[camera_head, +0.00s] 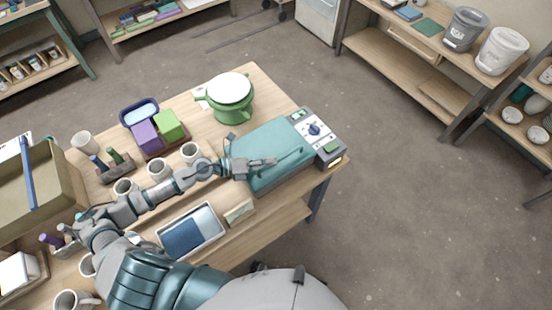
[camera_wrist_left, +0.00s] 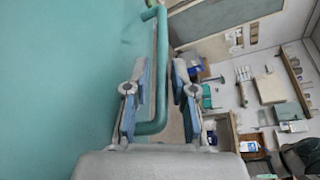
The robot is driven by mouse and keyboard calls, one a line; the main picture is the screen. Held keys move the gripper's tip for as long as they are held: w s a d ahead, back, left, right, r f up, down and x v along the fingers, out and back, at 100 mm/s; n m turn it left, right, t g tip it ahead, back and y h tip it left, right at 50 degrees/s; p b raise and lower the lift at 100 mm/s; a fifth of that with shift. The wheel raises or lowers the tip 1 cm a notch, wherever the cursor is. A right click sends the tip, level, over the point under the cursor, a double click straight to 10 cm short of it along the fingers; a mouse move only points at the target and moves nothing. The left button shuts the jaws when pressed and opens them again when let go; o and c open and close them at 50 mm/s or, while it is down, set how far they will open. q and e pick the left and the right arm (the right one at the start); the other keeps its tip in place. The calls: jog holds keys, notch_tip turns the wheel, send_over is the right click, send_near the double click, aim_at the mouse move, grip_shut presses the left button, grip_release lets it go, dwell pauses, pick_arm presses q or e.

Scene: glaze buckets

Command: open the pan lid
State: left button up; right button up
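The pan is a teal box with a broad flat teal lid (camera_head: 265,142) at the right end of the table, and the lid looks closed. A teal bar handle runs along the lid's front side. In the left wrist view the lid (camera_wrist_left: 60,70) fills the left side, and the handle (camera_wrist_left: 161,70) stands out from it. My left gripper (camera_head: 268,164) is at the handle; in the wrist view its fingers (camera_wrist_left: 160,88) are apart, with the bar between them. The bar is nearer the left finger; contact cannot be told. My right gripper is not in view.
A grey control panel with a blue knob (camera_head: 314,129) adjoins the pan at the table's right end. A green pot (camera_head: 232,108) stands behind the pan. White cups, a purple box (camera_head: 146,135), a green box (camera_head: 169,125) and a tray (camera_head: 217,218) lie near my left arm.

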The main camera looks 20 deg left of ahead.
pick_arm(q)
jog(key=shift+x, duration=1.6)
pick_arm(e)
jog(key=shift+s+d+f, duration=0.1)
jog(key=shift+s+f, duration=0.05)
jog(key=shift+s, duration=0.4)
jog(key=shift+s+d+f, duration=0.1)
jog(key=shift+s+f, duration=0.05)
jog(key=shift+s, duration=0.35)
pick_arm(q)
jog(key=shift+a, duration=0.1)
jog(key=shift+a, duration=0.1)
grip_shut()
jog(key=shift+w+r+p, duration=0.1)
jog(key=shift+r+p, duration=0.15)
jog(key=shift+p, duration=0.05)
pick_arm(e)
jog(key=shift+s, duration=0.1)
